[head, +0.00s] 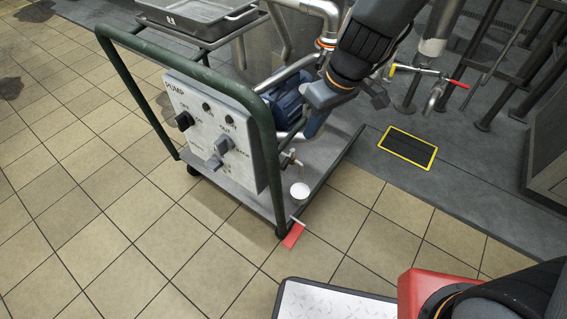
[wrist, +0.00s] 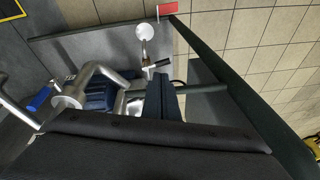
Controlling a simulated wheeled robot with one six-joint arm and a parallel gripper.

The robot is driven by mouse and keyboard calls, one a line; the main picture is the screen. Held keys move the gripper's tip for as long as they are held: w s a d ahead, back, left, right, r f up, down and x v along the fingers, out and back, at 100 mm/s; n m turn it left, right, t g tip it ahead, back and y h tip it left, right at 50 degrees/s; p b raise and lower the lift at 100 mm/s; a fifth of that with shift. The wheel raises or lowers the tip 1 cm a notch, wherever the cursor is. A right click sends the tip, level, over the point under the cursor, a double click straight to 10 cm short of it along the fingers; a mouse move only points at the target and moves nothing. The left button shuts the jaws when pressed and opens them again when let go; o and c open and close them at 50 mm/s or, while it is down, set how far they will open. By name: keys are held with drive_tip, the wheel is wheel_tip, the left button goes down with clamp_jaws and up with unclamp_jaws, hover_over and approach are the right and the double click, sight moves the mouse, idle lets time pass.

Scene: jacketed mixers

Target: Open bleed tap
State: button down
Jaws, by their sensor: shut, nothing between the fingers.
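The small metal bleed tap (head: 288,157) sits low on the pump cart, above a white cup (head: 300,190). In the wrist view the tap (wrist: 152,67) shows just beyond my fingertips, with the cup (wrist: 145,32) past it. My gripper (head: 313,128) reaches down over the cart beside the blue pump (head: 287,103). In the wrist view its dark blue fingers (wrist: 163,80) are together and empty, with the tips very close to the tap. I cannot tell whether they touch it. The tap's handle position is too small to read.
The cart's green frame (head: 262,125) and pump panel (head: 215,135) stand left of my gripper. Metal pipes (wrist: 95,75) and a blue lever (wrist: 39,99) lie close by. A red tag (head: 293,235) hangs at the cart's front corner. Tiled floor is clear at left.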

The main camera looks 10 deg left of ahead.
sight(288, 159)
drive_tip(key=w+a+f+n+b, duration=0.1)
drive_tip(key=a+f+n+b, duration=0.4)
drive_tip(key=f, duration=0.9)
drive_tip(key=a+b, duration=0.3)
drive_tip(key=shift+w+f+y, duration=0.15)
drive_tip(key=shift+w+y, duration=0.15)
drive_tip(key=shift+w, duration=0.05)
drive_tip(key=shift+n+b, duration=0.3)
drive_tip(key=shift+b, duration=0.1)
